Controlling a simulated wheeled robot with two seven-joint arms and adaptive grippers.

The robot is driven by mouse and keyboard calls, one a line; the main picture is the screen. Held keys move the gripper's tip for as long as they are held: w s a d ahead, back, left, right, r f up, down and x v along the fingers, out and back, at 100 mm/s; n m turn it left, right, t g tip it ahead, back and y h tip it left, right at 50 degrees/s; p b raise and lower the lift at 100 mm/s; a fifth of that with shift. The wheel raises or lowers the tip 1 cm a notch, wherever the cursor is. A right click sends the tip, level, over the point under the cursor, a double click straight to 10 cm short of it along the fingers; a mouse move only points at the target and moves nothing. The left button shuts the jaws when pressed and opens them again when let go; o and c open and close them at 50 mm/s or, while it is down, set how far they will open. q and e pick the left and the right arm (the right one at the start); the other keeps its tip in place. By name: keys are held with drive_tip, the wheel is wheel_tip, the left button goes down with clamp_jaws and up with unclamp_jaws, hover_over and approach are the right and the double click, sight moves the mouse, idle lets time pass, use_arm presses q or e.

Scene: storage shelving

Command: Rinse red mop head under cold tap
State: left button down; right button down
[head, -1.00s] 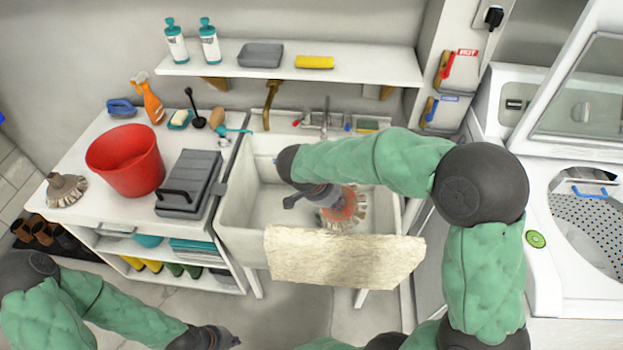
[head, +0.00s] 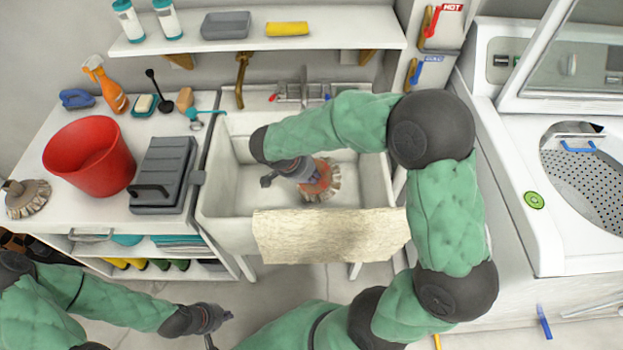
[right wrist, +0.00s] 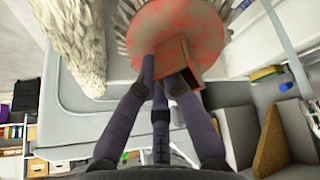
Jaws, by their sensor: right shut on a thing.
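The red mop head (head: 326,178), a red disc with a pale grey fringe, is inside the white sink (head: 232,165), right of its middle. My right gripper (head: 305,172) is shut on it; in the right wrist view the dark fingers (right wrist: 163,75) close on the red block on the disc (right wrist: 150,28). The silver tap (head: 303,88), with red and blue handles, is at the sink's back, behind the mop head. No running water can be made out. My left gripper (head: 218,328) looks open and empty, low in front of the counter.
A pale cloth (head: 330,236) hangs over the sink's front edge. A red bucket (head: 92,158), grey box (head: 163,175) and second mop head (head: 27,198) stand on the left counter. Red HOT (head: 429,22) and blue (head: 414,70) levers are on the wall panel; a washer (head: 535,200) stands right.

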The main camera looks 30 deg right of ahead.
drive_tip(key=shift+w+f, duration=0.1)
drive_tip(key=shift+f, duration=0.3)
drive_tip(key=shift+w+d+f+p, duration=0.3)
drive_tip(key=shift+w+d+p, duration=0.1)
drive_tip(key=shift+w+d, duration=0.8)
drive_tip(key=shift+w+d+f+p, duration=0.4)
drive_tip(key=shift+w+d, duration=0.45)
drive_tip(key=shift+w, duration=0.55)
drive_tip(key=shift+w+d+f+p, duration=0.2)
drive_tip(key=shift+w+d+p, duration=0.25)
drive_tip(key=shift+w+d, duration=0.75)
drive_tip(key=shift+w+d+f+b, duration=0.25)
drive_tip(key=shift+w+d+b, duration=0.3)
drive_tip(key=shift+w, duration=0.3)
drive_tip(key=shift+w+d+f+b, duration=0.2)
drive_tip(key=shift+w+d+b, duration=0.35)
drive_tip(key=shift+w, duration=0.25)
drive_tip(key=shift+s+d, duration=0.1)
drive_tip(key=shift+s+d+b, duration=0.3)
drive_tip(key=shift+d+b, duration=0.05)
drive_tip(key=shift+b, duration=0.1)
drive_tip(key=shift+w, duration=0.1)
drive_tip(key=shift+w+a+b, duration=0.3)
drive_tip(key=shift+a+b, duration=0.1)
drive_tip(key=shift+a, duration=0.1)
drive_tip(key=shift+s+d, duration=0.1)
drive_tip(key=shift+d, duration=0.05)
